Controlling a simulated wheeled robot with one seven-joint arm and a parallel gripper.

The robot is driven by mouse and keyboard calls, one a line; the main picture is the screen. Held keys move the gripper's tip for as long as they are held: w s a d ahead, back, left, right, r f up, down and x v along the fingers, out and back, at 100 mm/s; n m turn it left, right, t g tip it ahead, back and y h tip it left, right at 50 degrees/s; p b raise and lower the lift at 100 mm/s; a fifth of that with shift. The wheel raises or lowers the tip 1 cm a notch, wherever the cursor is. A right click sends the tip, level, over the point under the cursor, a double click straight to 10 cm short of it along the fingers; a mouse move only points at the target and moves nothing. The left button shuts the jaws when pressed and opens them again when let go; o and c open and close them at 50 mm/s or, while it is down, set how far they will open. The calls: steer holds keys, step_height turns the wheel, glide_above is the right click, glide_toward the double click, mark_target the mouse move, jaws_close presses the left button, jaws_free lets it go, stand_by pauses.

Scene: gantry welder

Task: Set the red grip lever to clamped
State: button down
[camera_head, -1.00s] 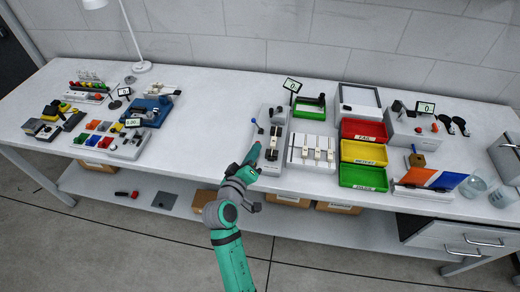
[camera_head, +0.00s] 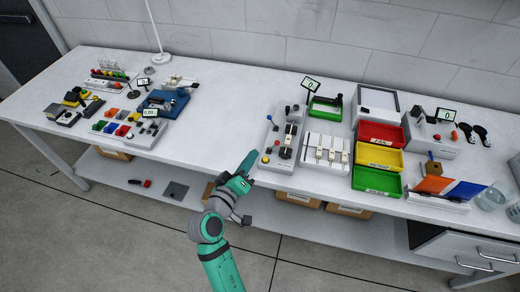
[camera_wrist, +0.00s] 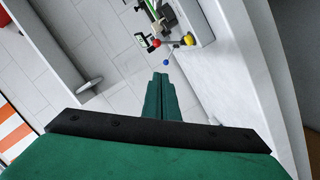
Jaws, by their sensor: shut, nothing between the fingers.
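A grey fixture (camera_head: 285,143) stands near the front edge of the bench. It carries a blue-ball lever (camera_head: 269,117), a red knob (camera_head: 265,158) at its front-left corner and a yellow knob (camera_head: 276,143). In the wrist view, the red knob (camera_wrist: 157,43), the yellow knob (camera_wrist: 190,42) and the blue ball (camera_wrist: 166,63) show just beyond my fingertips. Which part is the red grip lever, and its setting, I cannot tell. My gripper (camera_head: 252,155) is shut and empty, left of the fixture and apart from it; its green fingers also show in the wrist view (camera_wrist: 160,77).
Right of the fixture are a white switch block (camera_head: 325,150) and red, yellow and green bins (camera_head: 377,181). A blue fixture (camera_head: 163,103) and coloured blocks stand at the left. The bench (camera_head: 215,120) between them is clear. A small display (camera_head: 311,84) stands behind the fixture.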

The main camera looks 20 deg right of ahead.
steer(key=shift+v, duration=2.65)
steer(key=shift+w+f, duration=0.1)
steer(key=s+a+f+n+t+y, duration=0.1)
steer(key=s+a+f+n+y, duration=0.1)
steer(key=s+a+f+y, duration=0.35)
steer(key=s+a+f+n+t+y, duration=0.1)
steer(key=s+a+f+y, duration=0.15)
steer(key=s+f, duration=0.55)
steer(key=s+a+r+m+y, duration=0.1)
steer(key=s+r+m, duration=0.1)
steer(key=s, duration=0.7)
steer(key=s+a+r+m+t+y, duration=0.1)
steer(key=s+m+y, duration=0.1)
steer(key=s, duration=0.8)
steer(key=shift+a+r+t, duration=0.3)
steer(key=shift+r, duration=0.1)
